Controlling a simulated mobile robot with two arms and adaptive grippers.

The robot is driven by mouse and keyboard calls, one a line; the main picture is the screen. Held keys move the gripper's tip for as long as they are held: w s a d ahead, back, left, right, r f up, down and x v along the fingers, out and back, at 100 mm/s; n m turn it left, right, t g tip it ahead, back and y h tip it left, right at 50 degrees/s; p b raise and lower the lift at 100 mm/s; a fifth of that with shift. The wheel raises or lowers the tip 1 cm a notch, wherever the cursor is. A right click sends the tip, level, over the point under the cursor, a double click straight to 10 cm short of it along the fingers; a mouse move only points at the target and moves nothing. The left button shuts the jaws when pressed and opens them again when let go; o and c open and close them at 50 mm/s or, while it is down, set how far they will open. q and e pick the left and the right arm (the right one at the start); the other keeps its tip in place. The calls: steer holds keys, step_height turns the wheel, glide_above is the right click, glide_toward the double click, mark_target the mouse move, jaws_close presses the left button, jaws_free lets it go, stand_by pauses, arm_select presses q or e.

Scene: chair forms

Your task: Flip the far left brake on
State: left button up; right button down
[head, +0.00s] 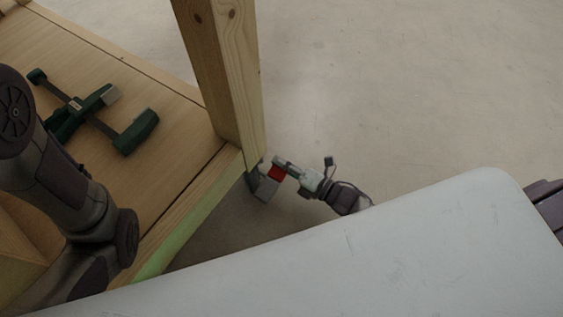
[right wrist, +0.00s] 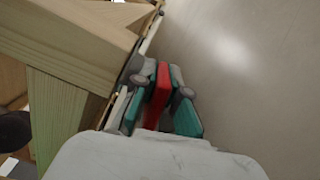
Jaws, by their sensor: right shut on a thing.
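A caster (head: 264,187) sits at the lower corner of the wooden frame, under the upright post, in the head view. Its red brake lever (head: 277,174) sticks out on the right side. My right gripper (head: 282,167) reaches in from the right and meets the red lever. In the right wrist view, the red lever (right wrist: 159,92) lies between the two teal-padded fingers of the right gripper (right wrist: 156,74), which are shut on it. The caster wheel is mostly hidden in the wrist view. A part of my left arm shows at the left of the head view; its gripper is out of view.
The wooden platform (head: 60,45) fills the left, with dark green clamps (head: 93,109) lying on it. The wooden post (head: 222,75) rises just behind the caster. A wooden beam (right wrist: 75,40) borders the gripper on the left in the wrist view. Bare floor (head: 400,90) lies to the right.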

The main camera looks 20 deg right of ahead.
steer(key=shift+f+m, duration=0.15)
steer(key=shift+m, duration=0.15)
steer(key=shift+w+d+f+m, duration=0.1)
steer(key=shift+f+m, duration=0.25)
steer(key=shift+m, duration=0.45)
steer(key=shift+f+m, duration=0.4)
steer(key=shift+m, duration=0.45)
steer(key=shift+f+m, duration=0.35)
steer(key=shift+m, duration=0.5)
steer(key=c, duration=1.2)
jaws_free()
steer(key=v, duration=1.2)
